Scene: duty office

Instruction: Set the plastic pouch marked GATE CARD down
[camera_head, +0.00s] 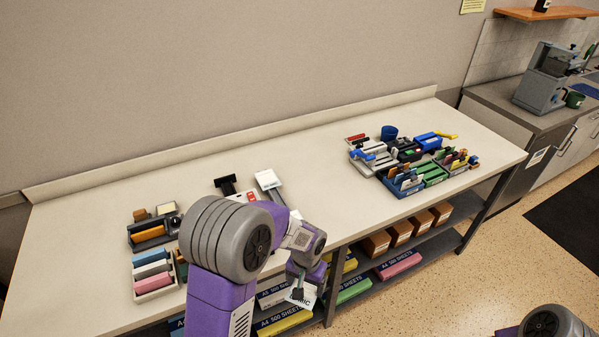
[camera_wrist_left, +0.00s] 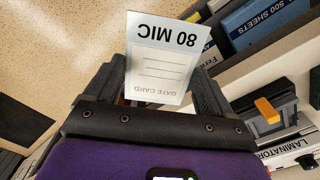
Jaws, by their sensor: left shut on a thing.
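The plastic pouch marked GATE CARD (camera_wrist_left: 165,68) is a white card-like sheet with lines and the large print 80 MIC. My left gripper (camera_wrist_left: 157,88) is shut on it, with a dark finger on each side in the left wrist view. In the head view the left gripper (camera_head: 302,282) points down just in front of the table's front edge, and a white corner of the pouch (camera_head: 305,297) shows below it. The pouch touches no surface that I can see. My right gripper is out of view; only part of my right arm shows at the bottom right.
The long table (camera_head: 330,215) has a bare middle. Coloured trays and holders (camera_head: 405,183) crowd its right part; pads and boxes (camera_head: 152,270) stand at left. Paper packs (camera_head: 353,288) fill the shelf below. A laminator (camera_wrist_left: 280,148) shows in the left wrist view.

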